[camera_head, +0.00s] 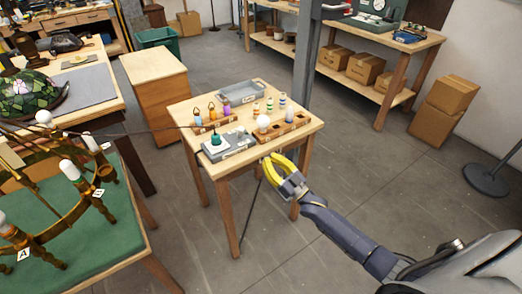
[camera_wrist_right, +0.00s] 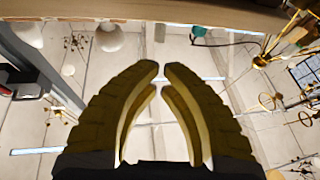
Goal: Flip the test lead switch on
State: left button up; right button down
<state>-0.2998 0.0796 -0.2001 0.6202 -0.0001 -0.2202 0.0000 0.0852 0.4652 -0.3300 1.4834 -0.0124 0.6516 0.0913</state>
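A grey box (camera_head: 238,138) sits at the front left of the small wooden table (camera_head: 258,160), with a green lamp-holder-like piece (camera_head: 215,139) on its left part. It looks like the test unit; its switch is too small to make out. A dark lead runs left from there towards the brass chandelier (camera_head: 84,190). My right gripper (camera_head: 268,160), with yellow fingers, is off the table's front edge, right of the box. In the right wrist view its fingertips (camera_wrist_right: 162,66) are a narrow gap apart, with nothing between them. My left gripper is not in view.
A wooden holder (camera_head: 286,128) with a white bulb (camera_head: 263,122), a grey tray (camera_head: 241,92) and several small coloured parts share the table. A grey post (camera_head: 306,60) stands behind it. A black cable hangs below the table's front.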

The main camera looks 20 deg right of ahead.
aim_at(240, 133)
jog(key=x, duration=1.3)
jog(key=shift+a+r, duration=0.1)
jog(key=shift+r, duration=0.05)
